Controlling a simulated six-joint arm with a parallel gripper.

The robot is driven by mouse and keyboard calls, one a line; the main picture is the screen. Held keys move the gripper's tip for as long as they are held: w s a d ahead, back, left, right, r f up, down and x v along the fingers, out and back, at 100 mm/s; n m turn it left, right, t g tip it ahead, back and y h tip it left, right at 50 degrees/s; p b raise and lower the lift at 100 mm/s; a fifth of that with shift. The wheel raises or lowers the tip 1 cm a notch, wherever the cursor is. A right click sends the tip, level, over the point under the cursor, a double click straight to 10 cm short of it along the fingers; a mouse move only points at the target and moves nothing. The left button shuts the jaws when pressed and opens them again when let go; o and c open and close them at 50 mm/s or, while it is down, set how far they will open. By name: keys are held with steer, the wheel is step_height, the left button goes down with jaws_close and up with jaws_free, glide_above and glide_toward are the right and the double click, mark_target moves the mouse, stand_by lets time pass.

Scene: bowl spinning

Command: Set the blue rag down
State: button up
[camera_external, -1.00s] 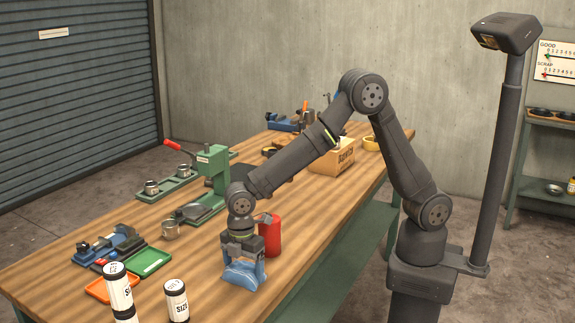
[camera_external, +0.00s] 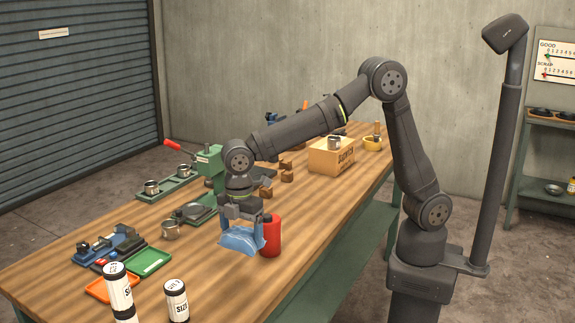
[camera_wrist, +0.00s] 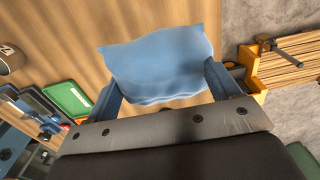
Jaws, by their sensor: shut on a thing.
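The blue rag (camera_external: 240,241) hangs in my gripper (camera_external: 243,228) over the front part of the wooden table, close to the left of a red canister. In the wrist view the rag (camera_wrist: 158,62) spreads between the two fingers of my gripper (camera_wrist: 165,85), which are shut on it. The rag looks held above the tabletop, but its exact height is hard to tell. Its lower edge shows no clear contact with the wood.
The red canister (camera_external: 271,236) stands right beside the rag. Bare wood (camera_external: 225,290) lies in front of the rag.

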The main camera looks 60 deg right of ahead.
step_height(320, 180, up, 6)
steer(key=shift+f, duration=0.15)
steer(key=w+d+m, duration=0.3)
steer(key=d, duration=0.9)
steer(key=w+d+m, duration=0.2)
steer(key=d, duration=1)
steer(key=w+d+m, duration=0.3)
steer(key=d, duration=0.9)
steer(key=s+d+m, duration=0.2)
steer(key=s+d, duration=0.1)
steer(key=d, duration=0.5)
steer(key=s+d+m, duration=0.3)
steer(key=d, duration=0.6)
steer(key=s+d+m, duration=0.5)
steer(key=s+d, duration=0.8)
steer(key=s, duration=0.1)
glide_above(336, 194)
steer(key=f, duration=1.2)
steer(key=shift+s+d, duration=0.3)
steer(key=shift+d, duration=0.05)
steer(key=shift+w+a+f, duration=0.2)
steer(key=shift+w+f, duration=0.15)
steer(key=shift+f, duration=1.9)
